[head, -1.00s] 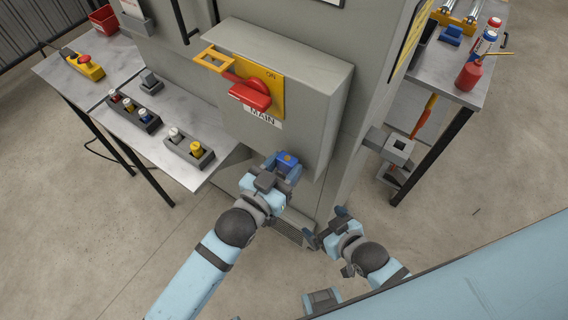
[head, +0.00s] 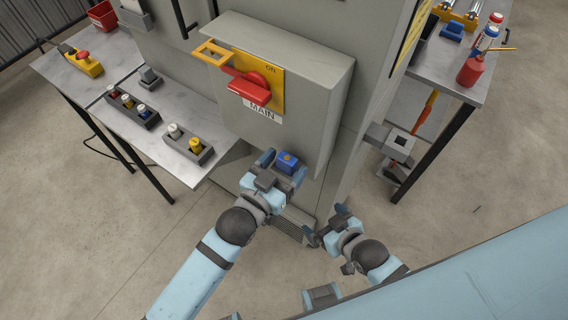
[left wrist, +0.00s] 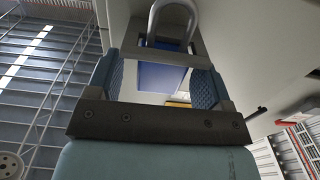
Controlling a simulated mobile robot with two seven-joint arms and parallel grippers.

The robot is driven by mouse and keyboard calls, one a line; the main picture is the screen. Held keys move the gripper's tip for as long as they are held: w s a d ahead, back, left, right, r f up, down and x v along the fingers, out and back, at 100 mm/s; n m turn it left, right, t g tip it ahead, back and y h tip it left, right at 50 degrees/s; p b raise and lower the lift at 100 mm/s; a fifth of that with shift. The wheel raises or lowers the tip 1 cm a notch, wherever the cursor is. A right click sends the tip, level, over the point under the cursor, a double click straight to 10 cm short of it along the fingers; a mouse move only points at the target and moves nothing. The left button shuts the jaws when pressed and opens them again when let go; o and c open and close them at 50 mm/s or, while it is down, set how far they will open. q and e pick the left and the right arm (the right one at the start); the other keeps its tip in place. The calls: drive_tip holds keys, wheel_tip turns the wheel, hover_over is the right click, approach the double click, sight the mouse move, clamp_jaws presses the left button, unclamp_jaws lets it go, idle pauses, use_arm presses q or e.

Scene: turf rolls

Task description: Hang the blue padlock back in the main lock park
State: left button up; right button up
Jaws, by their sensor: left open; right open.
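The blue padlock (head: 287,162) is at the lower front of the grey MAIN switch box (head: 300,85). In the left wrist view, its blue body (left wrist: 160,77) shows between my fingers, with a grey shackle (left wrist: 172,12) above it. My left gripper (head: 281,165) is open around the padlock, with gaps at both sides of the body. The main lock park is not clearly visible; I cannot tell what the shackle hangs on. The red MAIN handle (head: 252,87) and yellow hasp (head: 212,52) are higher on the box. My right gripper (head: 327,225) is open and empty, lower right.
The left bench (head: 178,163) holds dark racks (head: 133,113) with coloured pieces, and a yellow box with a red button (head: 85,62). The right bench (head: 440,82) holds bottles, including a red one (head: 470,70). Clear floor lies between my arms and the right bench.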

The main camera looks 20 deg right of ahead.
use_arm(q)
drive_tip(key=b+v, duration=0.1)
drive_tip(key=v, duration=1.3)
drive_tip(key=shift+b, duration=0.35)
drive_tip(key=shift+w+d, duration=0.1)
drive_tip(key=a+f+n+y+p, duration=0.3)
drive_tip(key=a+f+y, duration=0.2)
drive_tip(key=a, duration=0.5)
drive_tip(key=a+f+n+y+p, duration=0.2)
drive_tip(key=a+f+n+y, duration=0.2)
drive_tip(key=a, duration=0.6)
wheel_tip(320, 180, down, 4)
drive_tip(key=shift+s+a+r+y+p, duration=0.15)
drive_tip(key=shift+s+y+p, duration=0.3)
drive_tip(key=shift+y, duration=0.55)
